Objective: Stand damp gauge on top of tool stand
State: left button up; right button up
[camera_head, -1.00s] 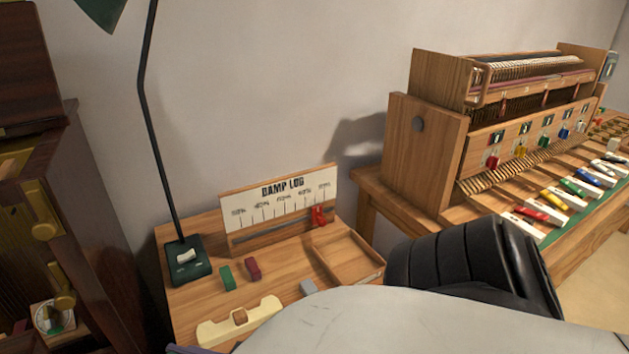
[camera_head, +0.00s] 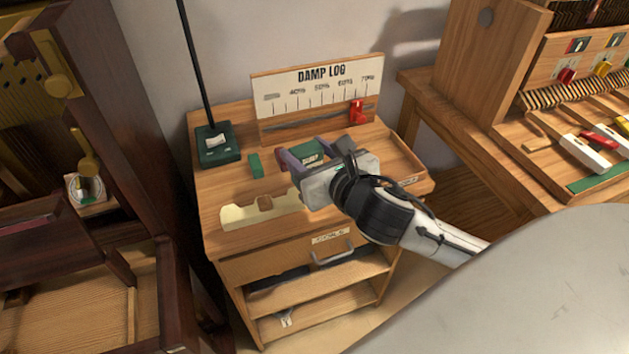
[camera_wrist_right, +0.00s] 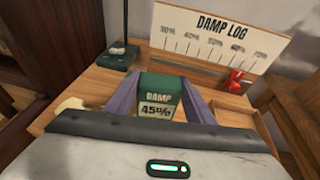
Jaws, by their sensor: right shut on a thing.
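The damp gauge (camera_head: 309,156) is a green block with a white label; in the right wrist view (camera_wrist_right: 159,95) it reads "DAMP 45%". My right gripper (camera_head: 308,158) is shut on it, with a purple finger on each side. The gauge looks upright over the tool stand (camera_head: 235,186), a wooden cabinet with a drawer and open shelves. Whether its base touches the top is hidden by the gripper. My left gripper is not in view.
A "DAMP LOG" board (camera_head: 318,90) with a red slider (camera_head: 357,112) stands at the back of the top. A green lamp base (camera_head: 216,146), small green block (camera_head: 255,165) and cream holder (camera_head: 238,215) are nearby. A shallow tray (camera_head: 393,155) is at right.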

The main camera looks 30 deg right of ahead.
jog(key=w+d+r+m+h+b, duration=0.25)
jog(key=w+d+r, duration=0.25)
jog(key=w+d, duration=0.3)
jog(key=shift+n+y, duration=0.25)
jog(key=shift+n, duration=0.1)
notch_tip(320, 180, down, 10)
jog(key=b, duration=0.3)
jog(key=shift+s+r, duration=0.1)
jog(key=shift+r, duration=0.15)
jog(key=o, duration=1.1)
jog(key=shift+o, duration=0.2)
